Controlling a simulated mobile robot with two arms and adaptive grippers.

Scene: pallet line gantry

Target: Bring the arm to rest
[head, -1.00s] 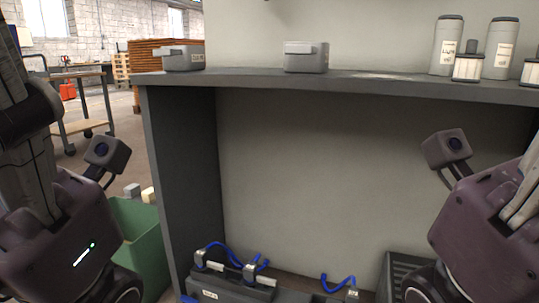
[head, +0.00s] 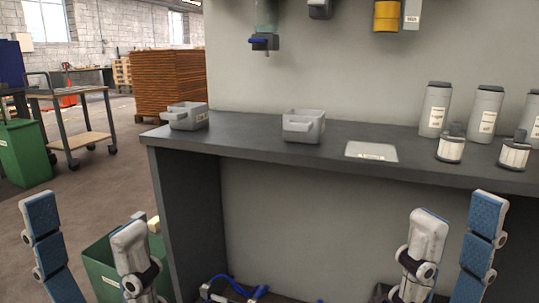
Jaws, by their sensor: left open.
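My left gripper (head: 82,217) is low at the left of the head view, fingers pointing up and spread apart with nothing between them. It is in front of the floor and a green bin (head: 100,272). My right gripper (head: 459,208) is low at the right, fingers also up and apart, with the grey panel below the counter showing between them. Neither gripper appears to touch anything. The wrists and most of both arms are out of view below.
A dark counter (head: 260,130) holds two grey trays (head: 187,118) (head: 302,127), a white plate (head: 371,152), and several canisters and small jars at the right. Blue-handled items (head: 235,287) are low under it. A cart (head: 75,120) and another green bin (head: 22,155) stand left.

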